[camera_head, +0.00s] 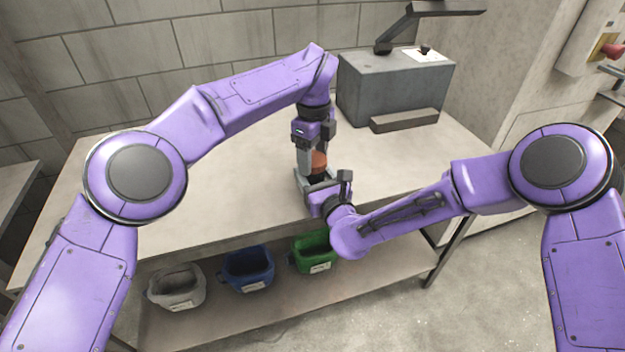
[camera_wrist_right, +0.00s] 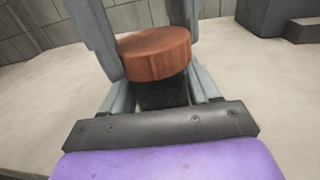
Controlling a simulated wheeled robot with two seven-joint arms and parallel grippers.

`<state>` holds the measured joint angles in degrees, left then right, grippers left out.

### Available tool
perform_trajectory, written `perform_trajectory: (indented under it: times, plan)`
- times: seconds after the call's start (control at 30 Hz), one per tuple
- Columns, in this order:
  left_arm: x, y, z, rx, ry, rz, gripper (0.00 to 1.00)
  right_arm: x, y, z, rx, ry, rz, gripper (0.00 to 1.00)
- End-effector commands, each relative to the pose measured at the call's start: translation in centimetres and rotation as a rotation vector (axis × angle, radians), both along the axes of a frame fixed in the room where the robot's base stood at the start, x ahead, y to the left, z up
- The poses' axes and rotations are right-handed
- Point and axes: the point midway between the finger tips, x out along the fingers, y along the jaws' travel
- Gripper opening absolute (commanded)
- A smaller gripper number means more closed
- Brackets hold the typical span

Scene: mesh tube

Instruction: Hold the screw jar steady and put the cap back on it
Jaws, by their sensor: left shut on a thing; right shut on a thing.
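The reddish-brown round cap (camera_head: 319,160) is over the dark screw jar (camera_head: 318,175) near the middle of the table. In the right wrist view the cap (camera_wrist_right: 155,54) sits directly above the dark jar (camera_wrist_right: 163,94), with no clear gap between them; I cannot tell whether it is threaded on. My left gripper (camera_head: 314,164) points down from above and is shut on the cap, its grey fingers on either side. My right gripper (camera_head: 313,180) comes in low from the front and is shut on the jar body. Its fingers (camera_wrist_right: 163,90) hide the jar's sides.
A grey box (camera_head: 390,90) stands at the back right of the table (camera_head: 230,190), with a flat block (camera_head: 404,121) before it. Grey (camera_head: 177,287), blue (camera_head: 248,268) and green (camera_head: 314,252) bins sit on the lower shelf. The table's left side is clear.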

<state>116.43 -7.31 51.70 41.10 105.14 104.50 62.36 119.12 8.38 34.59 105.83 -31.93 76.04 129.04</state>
Motion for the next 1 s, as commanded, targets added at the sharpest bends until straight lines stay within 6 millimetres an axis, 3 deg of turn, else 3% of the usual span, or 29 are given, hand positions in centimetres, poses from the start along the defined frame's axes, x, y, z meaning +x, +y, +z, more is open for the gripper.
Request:
perform_trajectory:
  times: [0.4, 0.47, 0.6, 0.63, 0.7, 1.0]
  plan:
    - [-0.03, -0.05, -0.06, -0.002, 0.001, -1.110, 0.27, -0.01, 0.02, 0.01, 0.000, 0.000, 0.000, 0.00]
    - [-0.04, -0.07, -0.06, -0.002, 0.000, -1.187, 0.28, -0.01, 0.02, 0.01, 0.000, 0.000, 0.000, 0.00]
    - [-0.05, -0.08, -0.04, -0.001, 0.000, -1.179, 0.28, -0.01, 0.02, 0.00, 0.000, 0.000, 0.000, 0.00]
    - [-0.05, -0.08, -0.05, -0.001, 0.000, -1.178, 0.74, -0.01, 0.02, 0.00, 0.000, 0.000, 0.000, 0.00]
    - [-0.05, -0.08, -0.04, -0.001, 0.000, -1.178, 0.94, -0.01, 0.02, 0.00, 0.000, 0.000, 0.000, 0.00]
    - [-0.02, -0.06, 0.14, 0.000, 0.000, -1.176, 0.94, 0.00, 0.01, 0.01, 0.000, 0.000, 0.000, 0.00]
